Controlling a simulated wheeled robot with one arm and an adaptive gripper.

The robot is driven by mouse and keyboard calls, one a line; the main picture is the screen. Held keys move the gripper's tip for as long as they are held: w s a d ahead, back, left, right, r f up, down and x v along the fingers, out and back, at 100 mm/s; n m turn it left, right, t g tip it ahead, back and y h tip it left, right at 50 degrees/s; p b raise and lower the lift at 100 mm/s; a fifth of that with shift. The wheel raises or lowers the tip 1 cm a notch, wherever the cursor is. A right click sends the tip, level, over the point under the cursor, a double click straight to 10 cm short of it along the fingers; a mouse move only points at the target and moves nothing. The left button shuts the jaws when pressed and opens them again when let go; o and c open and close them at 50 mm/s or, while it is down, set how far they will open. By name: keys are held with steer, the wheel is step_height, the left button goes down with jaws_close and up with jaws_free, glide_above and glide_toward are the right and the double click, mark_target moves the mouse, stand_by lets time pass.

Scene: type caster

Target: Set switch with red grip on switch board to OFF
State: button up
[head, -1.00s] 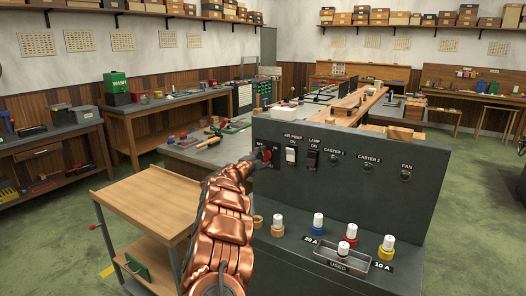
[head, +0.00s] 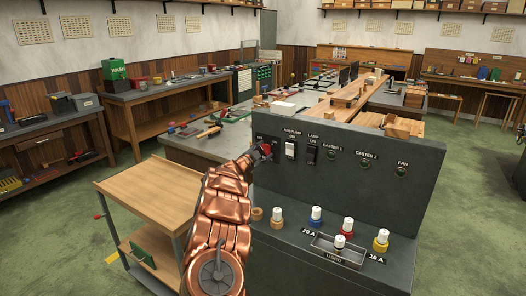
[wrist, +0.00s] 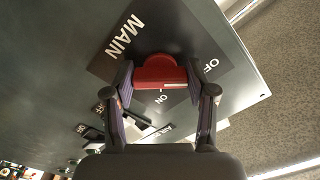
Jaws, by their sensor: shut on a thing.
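The switch board (head: 345,195) is a dark grey panel with a row of labelled switches. Its red grip (wrist: 155,72) sits at the board's left end, on a black plate (wrist: 108,62) marked MAIN, OFF and ON. My gripper (wrist: 158,82) is shut on the red grip, with one finger on each side. A pale line shows near the grip's right end, between the OFF and ON labels; which one it points to is unclear. In the head view my gripper (head: 261,151) reaches the board and mostly hides the red grip.
Beside the grip are the white AIR PUMP switch (head: 290,149) and the dark LAMP switch (head: 311,154). Several coloured fuses with white caps stand on the ledge below, one in the USED tray (head: 327,251). A wooden cart (head: 150,195) stands left of my arm.

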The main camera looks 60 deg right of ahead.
steer(key=shift+f, duration=0.1)
steer(key=o, duration=1.2)
steer(key=shift+c, duration=0.2)
steer(key=a, duration=1.2)
steer(key=shift+s, duration=0.25)
